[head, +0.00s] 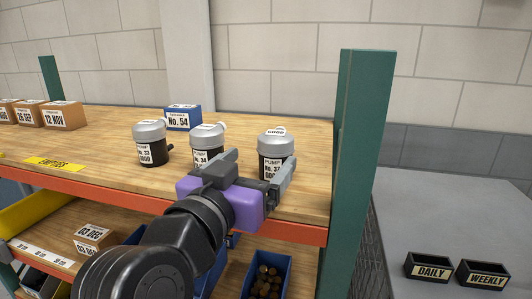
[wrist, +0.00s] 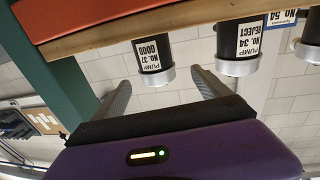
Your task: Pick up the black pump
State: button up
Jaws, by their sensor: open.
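Three pumps with black bodies, silver-grey caps and white labels stand upright on the wooden shelf. In the head view, the right pump (head: 277,143) is partly hidden by my gripper; the wrist view reads it as No. 37 GOOD (wrist: 155,55). The middle pump (head: 207,136) shows there as No. 34 REJECT (wrist: 239,48). The left pump (head: 150,147) is marked GOOD. My gripper (head: 256,172) is open and empty in front of the right pump. In the wrist view its fingers (wrist: 160,81) are spread either side of that pump's line; contact cannot be told.
A blue box No. 54 (head: 182,117) stands behind the pumps. A green post (head: 357,150) rises close to the right. The orange shelf edge (head: 150,203) runs below my gripper. Bins (head: 268,277) sit on the lower shelf. A grey table (head: 440,215) with DAILY and WEEKLY trays is at right.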

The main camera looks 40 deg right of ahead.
aim_at(269, 156)
jog(key=shift+s+d+f, duration=0.15)
jog(key=shift+d+f, duration=0.1)
jog(key=p+x, duration=0.3)
jog(key=x, duration=0.3)
jog(key=shift+d, duration=0.3)
jog(key=shift+w+d+f, duration=0.1)
jog(key=shift+w+d, duration=0.25)
jog(key=shift+d, duration=0.05)
grip_shut()
